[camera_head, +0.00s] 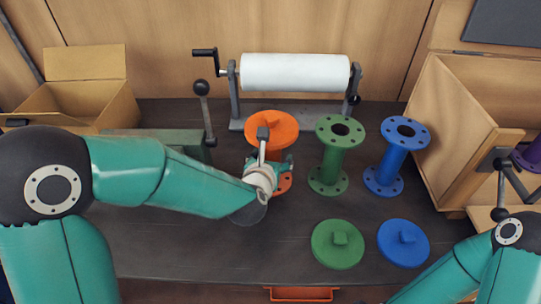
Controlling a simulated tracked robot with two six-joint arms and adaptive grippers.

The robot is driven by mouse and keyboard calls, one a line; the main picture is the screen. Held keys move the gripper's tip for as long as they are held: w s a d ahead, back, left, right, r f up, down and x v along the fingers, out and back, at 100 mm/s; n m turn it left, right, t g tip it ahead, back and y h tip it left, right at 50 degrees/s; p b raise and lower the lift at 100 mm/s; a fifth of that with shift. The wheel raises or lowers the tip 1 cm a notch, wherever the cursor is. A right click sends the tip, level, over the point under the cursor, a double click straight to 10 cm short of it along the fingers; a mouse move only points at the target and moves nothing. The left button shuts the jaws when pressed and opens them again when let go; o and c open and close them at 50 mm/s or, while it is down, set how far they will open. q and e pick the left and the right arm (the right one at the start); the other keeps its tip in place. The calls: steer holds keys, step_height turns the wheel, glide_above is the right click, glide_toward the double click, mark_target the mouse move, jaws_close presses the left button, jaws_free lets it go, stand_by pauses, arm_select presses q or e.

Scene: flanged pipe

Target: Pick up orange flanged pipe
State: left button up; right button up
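The orange flanged pipe (283,185) is near the middle of the table, largely hidden behind my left gripper. A broad orange disc (285,128) shows above the gripper; I cannot tell whether it is the pipe's top flange or a lid on it. A smaller orange part shows below. My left gripper (265,160) is at the pipe's middle, in front of it. Its fingers are mostly hidden, so I cannot tell whether they are shut on the pipe.
A green flanged pipe (329,165) and a blue one (390,165) stand upright to the right. A green lid (325,250) and a blue lid (390,250) lie in front. A white roll (295,72) stands behind. Boxes flank the table, left (118,105) and right (445,130).

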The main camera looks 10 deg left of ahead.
arm_select(q)
jaws_close()
steer(key=shift+r, duration=0.15)
